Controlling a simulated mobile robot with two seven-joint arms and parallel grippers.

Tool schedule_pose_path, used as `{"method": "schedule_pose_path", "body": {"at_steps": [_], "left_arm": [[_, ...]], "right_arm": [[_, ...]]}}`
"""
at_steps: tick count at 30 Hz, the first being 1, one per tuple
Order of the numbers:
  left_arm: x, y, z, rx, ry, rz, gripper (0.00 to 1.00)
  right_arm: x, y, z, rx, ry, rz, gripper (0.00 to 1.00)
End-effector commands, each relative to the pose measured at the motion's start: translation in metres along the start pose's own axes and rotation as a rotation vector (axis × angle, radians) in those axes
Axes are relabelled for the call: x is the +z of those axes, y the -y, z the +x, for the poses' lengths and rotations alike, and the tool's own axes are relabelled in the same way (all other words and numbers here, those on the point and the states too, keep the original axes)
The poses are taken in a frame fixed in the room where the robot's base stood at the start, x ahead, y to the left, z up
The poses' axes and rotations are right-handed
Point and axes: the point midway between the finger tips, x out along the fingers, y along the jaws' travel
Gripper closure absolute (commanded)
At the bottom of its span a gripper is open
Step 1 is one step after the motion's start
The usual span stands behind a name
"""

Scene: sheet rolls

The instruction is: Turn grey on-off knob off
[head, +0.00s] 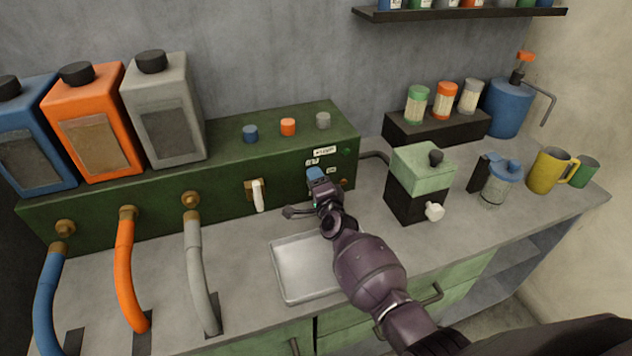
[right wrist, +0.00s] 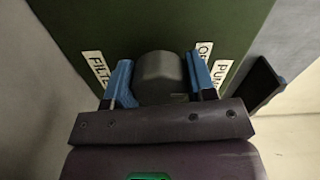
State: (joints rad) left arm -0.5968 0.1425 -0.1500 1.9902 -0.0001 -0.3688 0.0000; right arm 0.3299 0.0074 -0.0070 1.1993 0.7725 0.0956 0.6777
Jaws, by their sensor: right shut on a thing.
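The grey on-off knob (right wrist: 160,75) sits on the front of the green machine box (head: 100,205). In the right wrist view it is a dark grey round knob between the two blue fingertips of my right gripper (right wrist: 161,82). My right gripper (head: 317,177) is shut on the knob from the front. In the head view the gripper hides the knob. White labels (right wrist: 97,68) flank it, partly covered; one begins "FILT", another "PU". Which way the knob points cannot be told. My left gripper is not in view.
A metal tray (head: 290,275) lies below my right arm. A white-handled tap (head: 258,195) is on the box front to the left. A green-and-black grinder (head: 422,165) stands to the right. Blue, orange and grey hoses (head: 197,270) hang from the box at left.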

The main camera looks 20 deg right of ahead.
Motion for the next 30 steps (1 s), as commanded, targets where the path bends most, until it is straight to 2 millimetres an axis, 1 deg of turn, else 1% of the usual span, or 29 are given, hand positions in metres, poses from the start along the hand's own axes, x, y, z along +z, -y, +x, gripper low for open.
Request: {"method": "schedule_pose_path", "body": {"at_steps": [5, 6, 10, 18, 22, 26, 30], "left_arm": [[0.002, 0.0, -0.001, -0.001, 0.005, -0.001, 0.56], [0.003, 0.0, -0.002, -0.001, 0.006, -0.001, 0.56], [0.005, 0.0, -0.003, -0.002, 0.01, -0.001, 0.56], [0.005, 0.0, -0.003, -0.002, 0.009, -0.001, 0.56], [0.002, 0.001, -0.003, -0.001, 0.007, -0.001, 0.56], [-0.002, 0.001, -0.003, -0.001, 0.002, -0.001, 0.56], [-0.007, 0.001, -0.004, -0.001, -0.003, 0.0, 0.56]], "right_arm": [[0.0, -0.001, -0.001, 0.002, 0.0, -0.003, 0.73], [0.0, -0.001, -0.001, 0.002, 0.0, -0.003, 0.43], [0.0, -0.001, 0.0, 0.001, 0.0, -0.002, 0.24], [0.0, 0.0, -0.001, 0.001, 0.0, -0.001, 0.24], [0.0, 0.0, -0.006, 0.0, 0.0, 0.0, 0.24], [0.0, 0.0, -0.021, 0.001, 0.0, 0.001, 0.24], [0.0, 0.0, -0.043, 0.002, 0.0, 0.0, 0.24]]}}
